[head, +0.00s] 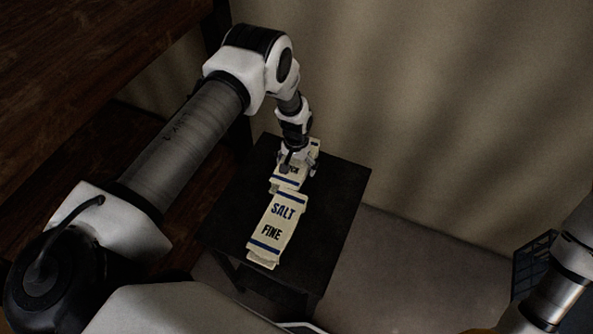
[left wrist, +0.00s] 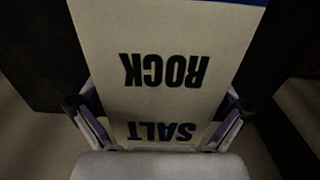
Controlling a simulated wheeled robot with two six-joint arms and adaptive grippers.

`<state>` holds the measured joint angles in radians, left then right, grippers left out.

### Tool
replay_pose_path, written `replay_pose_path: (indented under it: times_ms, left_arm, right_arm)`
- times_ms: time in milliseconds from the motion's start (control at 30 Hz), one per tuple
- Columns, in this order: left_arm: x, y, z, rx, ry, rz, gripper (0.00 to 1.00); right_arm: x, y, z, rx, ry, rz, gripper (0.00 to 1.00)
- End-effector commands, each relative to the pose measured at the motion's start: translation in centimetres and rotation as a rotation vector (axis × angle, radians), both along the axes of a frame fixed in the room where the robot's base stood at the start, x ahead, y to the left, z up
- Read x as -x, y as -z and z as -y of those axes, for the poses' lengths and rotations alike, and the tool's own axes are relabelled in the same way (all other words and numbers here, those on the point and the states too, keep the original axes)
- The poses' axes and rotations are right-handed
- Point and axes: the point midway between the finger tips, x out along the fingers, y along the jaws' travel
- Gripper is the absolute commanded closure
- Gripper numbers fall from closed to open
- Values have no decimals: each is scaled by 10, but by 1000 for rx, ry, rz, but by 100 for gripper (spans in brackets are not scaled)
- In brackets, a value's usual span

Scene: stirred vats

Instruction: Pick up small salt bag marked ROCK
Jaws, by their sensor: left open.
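The salt bag marked ROCK (head: 287,182) lies on the small dark table, partly hidden under my left gripper (head: 298,163) in the head view. In the left wrist view the cream ROCK bag (left wrist: 165,45) fills the middle, its words ROCK and SALT upside down and a blue band at the top. My left gripper (left wrist: 158,118) is open there, with one finger at each side of the bag. I cannot tell whether the fingers touch it. A second bag, marked SALT FINE (head: 277,222), lies nearer on the same table. My right gripper is not in view.
The small dark table (head: 335,190) has bare room to the right of the bags. A brown wooden surface (head: 80,60) is at the upper left. A curtain or wall (head: 430,120) stands behind. A dark crate (head: 527,262) is on the floor at the right.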

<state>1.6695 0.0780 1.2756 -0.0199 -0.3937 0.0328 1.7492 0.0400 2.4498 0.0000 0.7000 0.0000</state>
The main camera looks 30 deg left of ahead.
Motion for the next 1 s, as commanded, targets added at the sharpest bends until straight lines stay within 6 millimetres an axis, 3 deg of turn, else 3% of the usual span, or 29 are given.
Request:
replay_pose_path:
  times_ms: [200,400,433,733,1000]
  left_arm:
    - [0,0,0,0,0,1,4]
    - [0,0,0,0,0,0,74]
    - [-1,-1,0,0,0,2,81]
    - [-1,-10,0,0,0,2,81]
    - [-2,-68,0,0,0,3,81]
  right_arm:
    - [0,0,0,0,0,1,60]
    - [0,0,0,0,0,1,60]
    - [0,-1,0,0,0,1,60]
    - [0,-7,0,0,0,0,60]
    - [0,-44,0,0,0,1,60]
